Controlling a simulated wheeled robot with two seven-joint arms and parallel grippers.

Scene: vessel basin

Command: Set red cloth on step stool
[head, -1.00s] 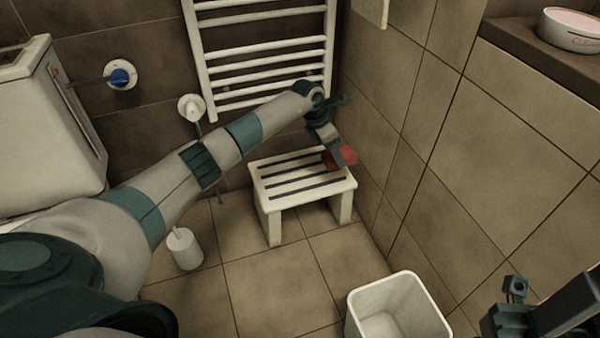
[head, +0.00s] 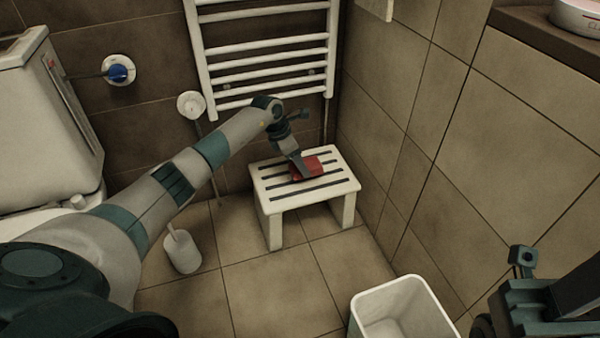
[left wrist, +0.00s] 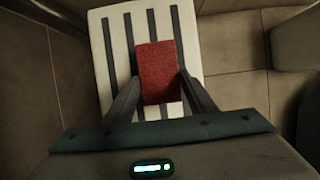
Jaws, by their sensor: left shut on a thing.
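The red cloth (head: 307,167) is a small red folded block over the slatted top of the white step stool (head: 264,190). My left gripper (head: 303,172) reaches down to it from the left and is shut on it. In the left wrist view the red cloth (left wrist: 158,72) lies between the two fingers (left wrist: 160,98), above the dark and white slats of the stool (left wrist: 106,48). I cannot tell whether the cloth touches the stool top. My right gripper (head: 522,280) is at the lower right, away from the stool; its fingertips are not clear.
A white bin (head: 402,310) stands on the floor in front, and a white toilet brush holder (head: 183,252) stands left of the stool. A towel radiator (head: 265,72) is on the wall behind. The tiled wall is close on the right. A white bowl (head: 578,20) sits on the ledge.

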